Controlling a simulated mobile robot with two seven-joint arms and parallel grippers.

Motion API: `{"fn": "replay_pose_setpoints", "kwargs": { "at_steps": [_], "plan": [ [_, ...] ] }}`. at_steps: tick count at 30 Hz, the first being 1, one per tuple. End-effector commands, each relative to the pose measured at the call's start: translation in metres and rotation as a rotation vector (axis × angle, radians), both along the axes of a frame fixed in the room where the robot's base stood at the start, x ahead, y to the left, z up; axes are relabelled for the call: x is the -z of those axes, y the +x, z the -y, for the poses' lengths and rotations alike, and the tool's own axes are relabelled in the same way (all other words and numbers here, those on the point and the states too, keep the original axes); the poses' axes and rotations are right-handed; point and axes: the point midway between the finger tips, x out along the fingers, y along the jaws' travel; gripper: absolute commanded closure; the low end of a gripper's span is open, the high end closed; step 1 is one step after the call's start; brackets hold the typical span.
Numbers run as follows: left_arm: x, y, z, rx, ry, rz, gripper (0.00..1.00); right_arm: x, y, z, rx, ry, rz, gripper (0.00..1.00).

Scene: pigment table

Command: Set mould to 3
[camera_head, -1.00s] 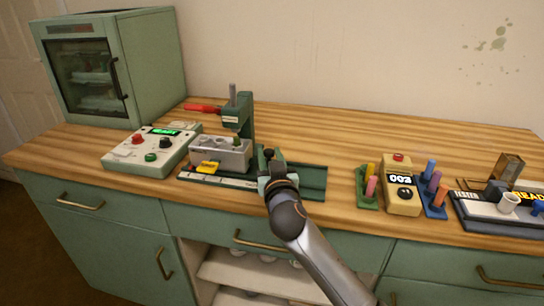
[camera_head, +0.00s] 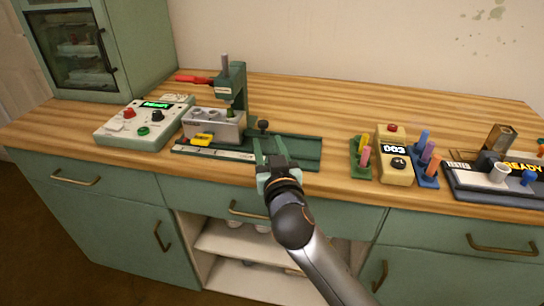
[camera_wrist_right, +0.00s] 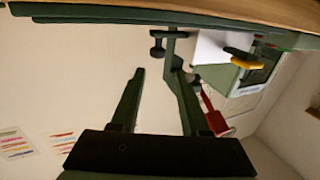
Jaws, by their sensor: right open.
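The mould (camera_head: 212,127), a grey block with round cavities on top, sits on the left part of a green rail (camera_head: 300,152) under the green press (camera_head: 233,85). A yellow pointer (camera_head: 202,140) at its front lies over a white scale strip (camera_head: 225,153); the numbers are too small to read. A dark knob (camera_head: 263,126) stands right of the block. My right gripper (camera_head: 268,146) is open and empty at the rail's front, just in front of the knob. The right wrist view shows its two spread fingers (camera_wrist_right: 155,65) and the knob (camera_wrist_right: 158,48), upside down. My left gripper is out of view.
A control box (camera_head: 145,122) with a lit green display stands left of the press, before a green cabinet (camera_head: 75,50). A yellow counter box (camera_head: 395,155) reading 003, peg holders and a tester (camera_head: 490,182) stand at the right.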

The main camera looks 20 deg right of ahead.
Motion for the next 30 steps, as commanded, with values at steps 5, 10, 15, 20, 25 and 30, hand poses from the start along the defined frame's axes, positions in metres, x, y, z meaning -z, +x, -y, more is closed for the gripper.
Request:
{"fn": "replay_pose_setpoints", "kwargs": {
  "at_steps": [5,10,15,20,25,30],
  "plan": [
    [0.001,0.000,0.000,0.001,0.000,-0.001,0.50,0.001,-0.030,-0.005,-0.002,0.002,-0.002,0.54],
    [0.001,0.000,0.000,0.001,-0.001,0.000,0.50,0.000,-0.044,-0.008,-0.001,0.000,0.000,0.54],
    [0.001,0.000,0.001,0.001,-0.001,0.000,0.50,0.000,-0.047,-0.008,-0.001,-0.001,0.001,0.54],
    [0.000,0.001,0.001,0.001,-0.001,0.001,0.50,0.000,-0.047,-0.008,-0.001,-0.001,0.001,0.54],
    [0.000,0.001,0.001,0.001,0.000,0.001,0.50,0.000,-0.047,-0.008,-0.001,0.000,0.001,0.54],
    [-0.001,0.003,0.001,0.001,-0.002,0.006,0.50,0.000,-0.047,-0.008,-0.001,0.000,0.001,0.54]
  ]
}}
